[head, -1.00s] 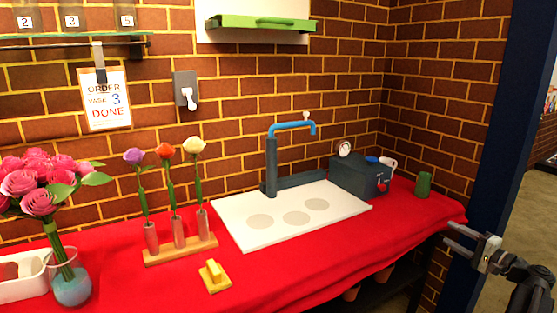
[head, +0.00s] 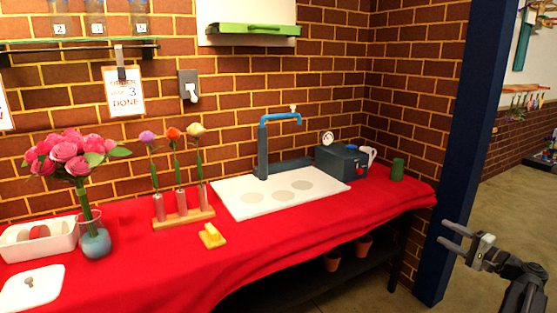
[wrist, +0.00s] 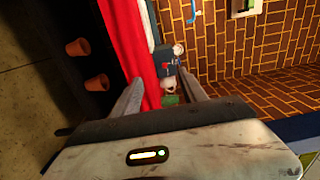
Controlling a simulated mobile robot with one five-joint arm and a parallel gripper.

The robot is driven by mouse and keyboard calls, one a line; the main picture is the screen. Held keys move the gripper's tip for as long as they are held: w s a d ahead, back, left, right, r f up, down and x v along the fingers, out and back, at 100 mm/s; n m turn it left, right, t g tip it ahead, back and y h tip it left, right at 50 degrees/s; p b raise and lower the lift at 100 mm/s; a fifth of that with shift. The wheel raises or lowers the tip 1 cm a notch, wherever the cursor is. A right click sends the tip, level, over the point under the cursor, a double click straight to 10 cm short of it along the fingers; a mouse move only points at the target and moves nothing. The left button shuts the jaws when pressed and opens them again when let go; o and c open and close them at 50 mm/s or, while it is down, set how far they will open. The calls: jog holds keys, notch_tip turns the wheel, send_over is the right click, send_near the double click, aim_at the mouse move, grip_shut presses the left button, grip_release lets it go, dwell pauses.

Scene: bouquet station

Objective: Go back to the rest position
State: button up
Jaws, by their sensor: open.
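My gripper (head: 456,239) is at the right of the head view, out past the right end of the red-covered table (head: 135,262). Its two fingers are spread and nothing is between them. In the wrist view my gripper (wrist: 160,98) also shows both fingers apart, with the table end, a green cup (wrist: 170,100) and the brick wall beyond them. The green cup also stands at the table's right end in the head view (head: 398,169), apart from the gripper.
A dark blue post (head: 447,150) stands close behind my gripper. The table holds a vase of pink roses (head: 96,240), a flower rack (head: 183,218), a white board (head: 235,200) and a dark box (head: 340,162). Pots (head: 332,260) sit on the shelf below. Floor at right is free.

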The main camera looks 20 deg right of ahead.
jog(key=w+a+n+g+y, duration=0.1)
jog(key=w+a+n+y, duration=0.1)
jog(key=w+a, duration=0.6)
jog(key=w+a+n+g+y, duration=0.1)
jog(key=w+a+n+y, duration=0.15)
jog(key=w+a, duration=0.6)
jog(key=w+a+f+n+g+y, duration=0.1)
jog(key=a+f+n+g, duration=0.15)
jog(key=a, duration=1.15)
jog(key=w+a+f+n+g+y, duration=0.15)
jog(key=a+f+g, duration=0.25)
jog(key=a, duration=0.9)
jog(key=s+a+f+n+g+h, duration=0.1)
jog(key=s+a+f+n+g, duration=0.25)
jog(key=a, duration=0.65)
jog(key=s+a+f+g+h, duration=0.2)
jog(key=s+a+f, duration=0.3)
jog(key=a, duration=0.4)
jog(key=s+d+f+n+g+h, duration=0.1)
jog(key=s+f+n+g+h, duration=0.2)
jog(key=s+f+h, duration=0.45)
jog(key=s+d+h, duration=0.1)
jog(key=s+d, duration=0.2)
jog(key=d, duration=0.3)
notch_tip(320, 180, up, 28)
jog(key=p, duration=2.9)
jog(key=shift+a+r+p, duration=0.2)
jog(key=shift+p, duration=0.2)
